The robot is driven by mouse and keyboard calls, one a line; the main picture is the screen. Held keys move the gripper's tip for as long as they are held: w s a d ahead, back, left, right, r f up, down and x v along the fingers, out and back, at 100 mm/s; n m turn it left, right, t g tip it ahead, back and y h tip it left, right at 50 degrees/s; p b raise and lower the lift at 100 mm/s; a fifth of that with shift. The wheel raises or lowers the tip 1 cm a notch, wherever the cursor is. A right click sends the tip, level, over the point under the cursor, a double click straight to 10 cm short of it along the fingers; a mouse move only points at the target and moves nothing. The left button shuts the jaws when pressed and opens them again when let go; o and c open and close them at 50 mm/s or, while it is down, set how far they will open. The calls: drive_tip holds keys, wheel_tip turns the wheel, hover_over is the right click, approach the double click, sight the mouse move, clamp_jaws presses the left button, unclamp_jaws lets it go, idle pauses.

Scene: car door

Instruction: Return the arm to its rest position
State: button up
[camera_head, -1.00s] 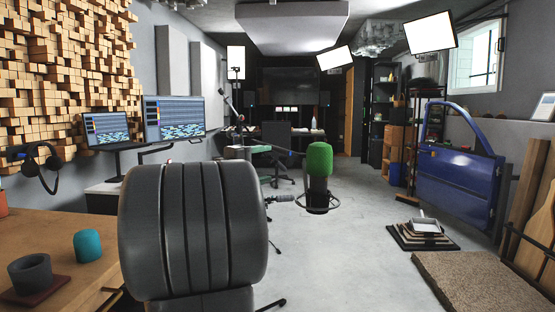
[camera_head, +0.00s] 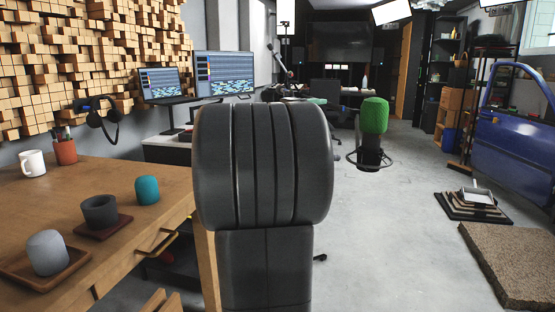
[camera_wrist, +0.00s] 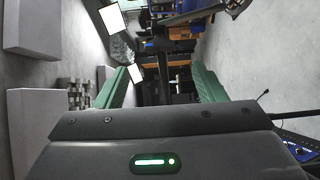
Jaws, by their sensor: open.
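My gripper (camera_wrist: 158,88) shows in the wrist view as two green fingers set wide apart. It is open, with only the distant room showing between the fingers. Below the fingers is the dark wrist housing with a lit green indicator.
A wooden desk (camera_head: 160,226) with cups is at the left. A green microphone (camera_head: 375,116), a blue car door (camera_head: 505,148) and a brown block (camera_head: 515,262) are to the right. Grey floor (camera_head: 395,235) is clear between.

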sight(339, 115)
drive_tip(key=b+x, duration=0.1)
drive_tip(key=x, duration=0.9)
drive_tip(key=shift+r, duration=0.1)
